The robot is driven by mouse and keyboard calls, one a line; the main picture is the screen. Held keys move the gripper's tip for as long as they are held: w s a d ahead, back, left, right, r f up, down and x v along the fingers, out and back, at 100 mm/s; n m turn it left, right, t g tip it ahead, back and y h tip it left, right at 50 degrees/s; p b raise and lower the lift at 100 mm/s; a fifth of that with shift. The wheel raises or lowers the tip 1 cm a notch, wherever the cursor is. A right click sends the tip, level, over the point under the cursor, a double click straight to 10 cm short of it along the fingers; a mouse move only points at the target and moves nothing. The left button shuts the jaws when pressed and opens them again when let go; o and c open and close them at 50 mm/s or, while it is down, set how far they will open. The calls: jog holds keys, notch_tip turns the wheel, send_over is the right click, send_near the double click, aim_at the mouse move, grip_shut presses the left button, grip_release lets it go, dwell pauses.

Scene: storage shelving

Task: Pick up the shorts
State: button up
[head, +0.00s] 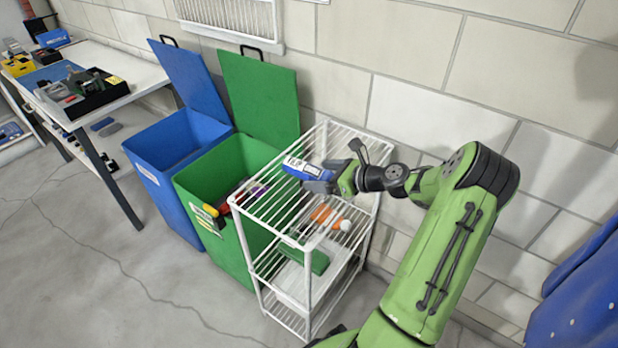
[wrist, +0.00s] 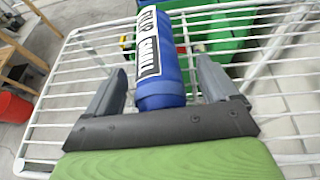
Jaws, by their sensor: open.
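I cannot make out anything clearly recognisable as shorts in either view. My gripper (head: 318,182) is just above the top of the white wire shelf (head: 322,140). In the wrist view, my gripper (wrist: 162,70) has its fingers spread apart. A blue cylinder with a white label (wrist: 160,62) lies between and beyond the fingers, with a gap on each side. The cylinder also shows in the head view (head: 298,167), at the shelf's top rack. Its near end is close to my gripper's palm.
A green bin (head: 210,190) and a blue bin (head: 160,150), lids raised, stand left of the shelf. Lower racks hold an orange item (head: 325,215) and a green item (head: 312,258). A wall stands behind. Blue material (head: 585,290) is at the right edge. Floor at left is open.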

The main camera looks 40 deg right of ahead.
jog(key=shift+w+a+f, duration=0.1)
jog(key=shift+w+f, duration=0.05)
jog(key=shift+w, duration=0.15)
jog(key=c, duration=1.2)
jog(key=shift+o, duration=0.2)
notch_tip(320, 180, up, 10)
jog(key=p, duration=0.4)
jog(key=shift+p, duration=0.4)
